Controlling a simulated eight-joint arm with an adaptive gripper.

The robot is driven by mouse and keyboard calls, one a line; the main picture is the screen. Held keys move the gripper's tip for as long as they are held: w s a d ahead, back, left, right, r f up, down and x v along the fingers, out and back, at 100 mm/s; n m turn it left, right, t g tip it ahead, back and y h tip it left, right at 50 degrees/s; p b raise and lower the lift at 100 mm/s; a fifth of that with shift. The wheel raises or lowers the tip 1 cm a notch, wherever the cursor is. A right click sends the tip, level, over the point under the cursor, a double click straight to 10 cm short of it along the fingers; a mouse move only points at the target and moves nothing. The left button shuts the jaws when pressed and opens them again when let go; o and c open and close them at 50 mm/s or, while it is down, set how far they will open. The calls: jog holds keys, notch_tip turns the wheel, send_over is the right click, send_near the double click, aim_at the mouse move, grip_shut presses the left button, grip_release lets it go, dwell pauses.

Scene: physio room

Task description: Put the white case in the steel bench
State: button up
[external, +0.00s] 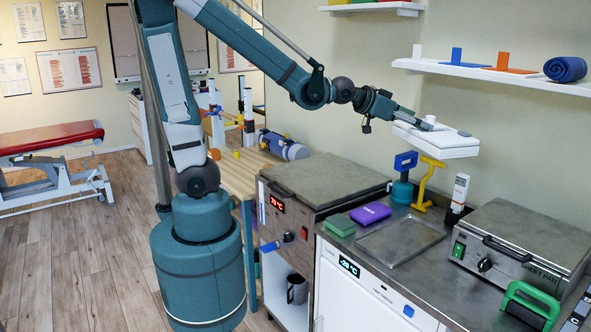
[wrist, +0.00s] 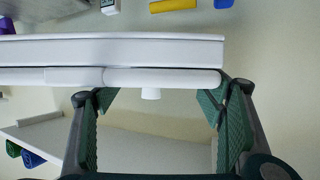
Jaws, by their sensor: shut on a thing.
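The white case (external: 450,146), flat and box-like, is at the end of my arm, held in the air above the back of the steel bench (external: 462,238). My gripper (external: 424,124) is shut on the case's near side. In the wrist view, the case (wrist: 120,48) spans the upper left as a long white slab, with my gripper's (wrist: 160,100) green fingers at its lower edge. Their exact contact is partly hidden. A shallow steel tray or recess (external: 398,242) lies on the bench top, below and left of the case, and looks empty.
Around it are a green box (external: 340,226), purple pack (external: 370,213), blue-headed stand (external: 403,178), yellow stand (external: 428,180) and white bottle (external: 458,192). A lidded steel heater (external: 522,243) stands right, a lidded steel unit (external: 325,180) left. A wall shelf (external: 490,75) hangs above.

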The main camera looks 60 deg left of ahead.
jog(key=s+d+f+m+g+h+b, duration=0.1)
jog(key=s+d+f, duration=0.2)
jog(key=s+d, duration=0.5)
jog(key=s+d+f+m+g+h+b, duration=0.1)
jog(key=s+d+f, duration=0.3)
jog(key=s+d, duration=0.4)
jog(key=s+d+f+m+g+h+b, duration=0.1)
jog(key=s+d+f, duration=0.3)
jog(key=d, duration=1.2)
jog(key=s+m+h+b, duration=0.1)
jog(key=s, duration=0.3)
jog(key=shift+s+d+m+h, duration=0.25)
jog(key=shift+d+m+h, duration=0.05)
jog(key=shift+m+h, duration=0.1)
jog(key=shift+f, duration=0.15)
notch_tip(320, 180, down, 14)
jog(key=b, duration=0.4)
jog(key=shift+f+b, duration=0.75)
jog(key=shift+f, duration=1.2)
jog(key=shift+f, duration=0.15)
jog(key=o, duration=1)
